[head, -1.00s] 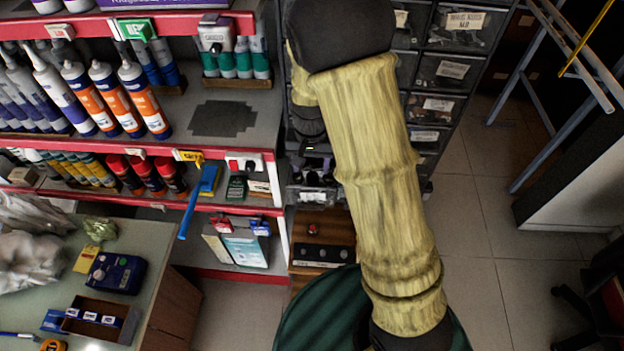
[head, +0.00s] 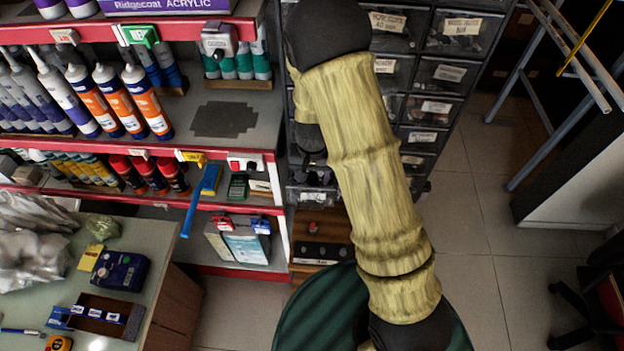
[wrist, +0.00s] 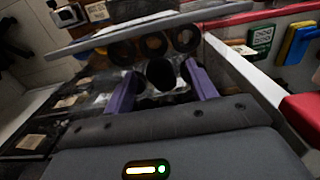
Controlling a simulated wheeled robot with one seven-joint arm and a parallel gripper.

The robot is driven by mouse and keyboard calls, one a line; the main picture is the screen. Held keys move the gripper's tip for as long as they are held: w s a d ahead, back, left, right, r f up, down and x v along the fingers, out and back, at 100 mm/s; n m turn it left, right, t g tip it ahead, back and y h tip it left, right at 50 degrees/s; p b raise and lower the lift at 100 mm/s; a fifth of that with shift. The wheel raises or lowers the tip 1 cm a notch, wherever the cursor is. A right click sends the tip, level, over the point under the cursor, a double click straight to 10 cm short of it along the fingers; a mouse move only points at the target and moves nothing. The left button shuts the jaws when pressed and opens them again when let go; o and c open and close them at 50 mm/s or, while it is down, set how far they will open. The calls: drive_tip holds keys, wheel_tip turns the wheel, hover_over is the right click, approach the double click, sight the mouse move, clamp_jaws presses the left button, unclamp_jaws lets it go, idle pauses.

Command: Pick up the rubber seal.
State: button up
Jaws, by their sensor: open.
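Several black ring shapes stand in a row in the wrist view, just beyond my gripper (wrist: 160,72). I take them for rubber seals: a left one (wrist: 122,51), a middle one (wrist: 154,44) and a right one (wrist: 186,39). My gripper's two purple fingers are apart. A dark round shape (wrist: 160,74) shows between the fingers, and I cannot tell what it is or whether a finger touches it. In the head view my arm covers most of this spot, and the seals cannot be made out.
A grey shelf edge (wrist: 150,28) runs above the rings. Labelled drawers (head: 440,75) stand behind my arm. Red-edged shelves (head: 225,120) with tubes and cans are at the left. A cluttered counter (head: 155,258) is at lower left. The tiled floor (head: 470,235) at right is open.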

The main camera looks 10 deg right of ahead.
drive_tip(key=c, duration=1)
drive_tip(key=shift+c, duration=0.2)
drive_tip(key=shift+w+r, duration=0.1)
drive_tip(key=shift+r, duration=0.45)
wheel_tip(320, 180, up, 6)
drive_tip(key=b, duration=0.2)
drive_tip(key=s+a+b, duration=0.3)
drive_tip(key=s, duration=1.5)
drive_tip(key=shift+a+b, duration=0.2)
drive_tip(key=shift+b, duration=0.15)
drive_tip(key=shift+f, duration=0.1)
